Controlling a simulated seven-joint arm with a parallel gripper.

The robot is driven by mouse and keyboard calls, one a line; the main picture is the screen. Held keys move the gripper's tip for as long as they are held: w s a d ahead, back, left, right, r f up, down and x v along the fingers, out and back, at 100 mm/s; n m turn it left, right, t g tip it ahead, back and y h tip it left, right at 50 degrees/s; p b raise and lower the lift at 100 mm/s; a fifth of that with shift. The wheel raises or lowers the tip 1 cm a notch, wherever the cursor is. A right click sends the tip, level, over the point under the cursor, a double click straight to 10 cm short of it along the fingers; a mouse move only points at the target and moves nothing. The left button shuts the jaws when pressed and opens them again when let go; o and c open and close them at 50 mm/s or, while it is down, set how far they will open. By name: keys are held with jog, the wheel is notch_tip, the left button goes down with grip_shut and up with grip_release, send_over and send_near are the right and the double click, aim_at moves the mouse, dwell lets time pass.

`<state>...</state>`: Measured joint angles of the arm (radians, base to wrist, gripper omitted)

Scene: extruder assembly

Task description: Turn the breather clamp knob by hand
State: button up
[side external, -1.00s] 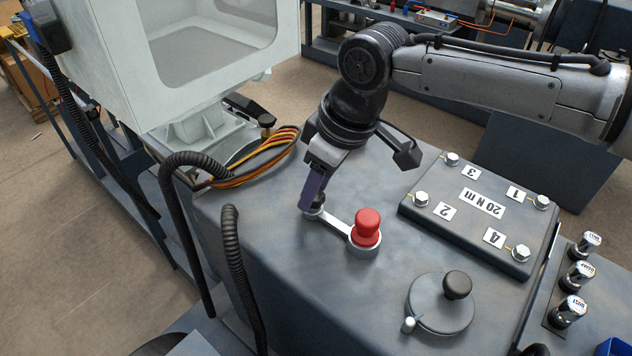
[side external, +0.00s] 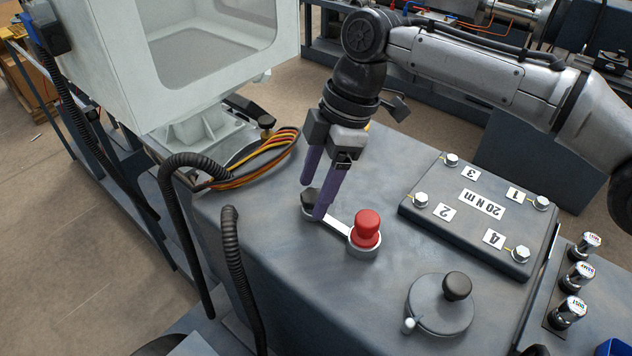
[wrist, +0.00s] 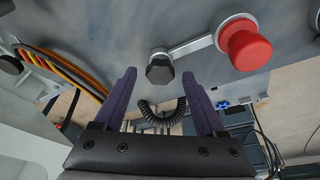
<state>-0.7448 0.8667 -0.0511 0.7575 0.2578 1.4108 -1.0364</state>
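A black hexagonal knob (side external: 308,198), taken as the breather clamp knob, sits at the left end of a flat metal bar (side external: 338,226). A red mushroom-shaped cap (side external: 367,228) stands at the bar's other end. My gripper (side external: 313,200) is open, its two purple fingers pointing down at the knob. The near finger partly covers the knob and bar. In the wrist view the knob (wrist: 159,69) appears centred between the fingertips (wrist: 159,75), with a gap on each side. I cannot tell whether the tips reach down beside it.
A bolted plate marked 20 N m (side external: 480,205) lies to the right. A round lid with a black knob (side external: 441,303) is in front. Black hoses (side external: 234,270) and an orange-yellow cable bundle (side external: 270,160) lie left. The deck between bar and lid is clear.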

jog(key=shift+w+a+r, duration=0.1)
jog(key=shift+r, duration=2.9)
jog(key=shift+f, duration=0.15)
